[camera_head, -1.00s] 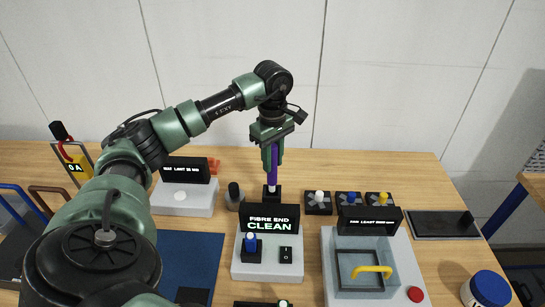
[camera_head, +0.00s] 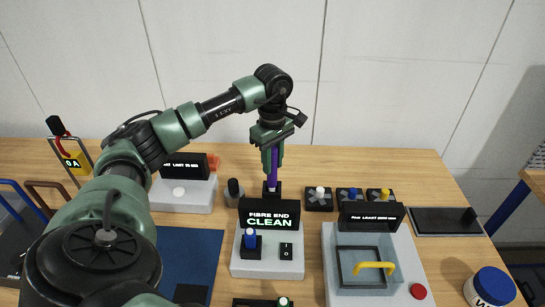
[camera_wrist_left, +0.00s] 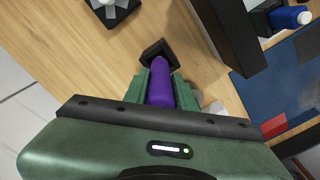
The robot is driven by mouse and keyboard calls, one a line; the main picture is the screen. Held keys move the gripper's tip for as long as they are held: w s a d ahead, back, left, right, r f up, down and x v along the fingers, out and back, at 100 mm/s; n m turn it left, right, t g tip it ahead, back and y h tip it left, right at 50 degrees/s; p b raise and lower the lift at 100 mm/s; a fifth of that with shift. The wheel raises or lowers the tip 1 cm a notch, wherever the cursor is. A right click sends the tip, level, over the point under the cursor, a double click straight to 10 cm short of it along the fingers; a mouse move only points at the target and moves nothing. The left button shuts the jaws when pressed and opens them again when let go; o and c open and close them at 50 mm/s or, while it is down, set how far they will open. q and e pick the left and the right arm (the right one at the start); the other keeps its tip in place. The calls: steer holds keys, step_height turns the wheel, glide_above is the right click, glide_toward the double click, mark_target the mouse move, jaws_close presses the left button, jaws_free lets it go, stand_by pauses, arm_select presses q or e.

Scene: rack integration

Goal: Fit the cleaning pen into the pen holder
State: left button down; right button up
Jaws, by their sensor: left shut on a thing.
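The purple cleaning pen (camera_head: 273,166) is upright in my left gripper (camera_head: 272,150), which is shut on it. The pen points down, and its lower end meets the black pen holder (camera_head: 272,190) on the table behind the clean display. In the left wrist view the pen (camera_wrist_left: 160,90) lies between the green fingers of my left gripper (camera_wrist_left: 160,82). Its end is over the square black holder (camera_wrist_left: 157,52). The tip is hidden, so I cannot tell how deep it sits. My right gripper is not in view.
The "FIBRE END CLEAN" station (camera_head: 268,264) stands just in front of the holder. A grey tray unit (camera_head: 372,265) is at front right.

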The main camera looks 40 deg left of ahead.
mark_target(273, 148)
arm_select(q)
steer(key=shift+f+b, duration=1.6)
steer(key=shift+f, duration=0.8)
steer(key=c, duration=1.1)
jaws_free()
steer(key=shift+r, duration=0.1)
step_height(273, 148, up, 7)
steer(key=shift+b, duration=0.85)
steer(key=shift+r, duration=0.35)
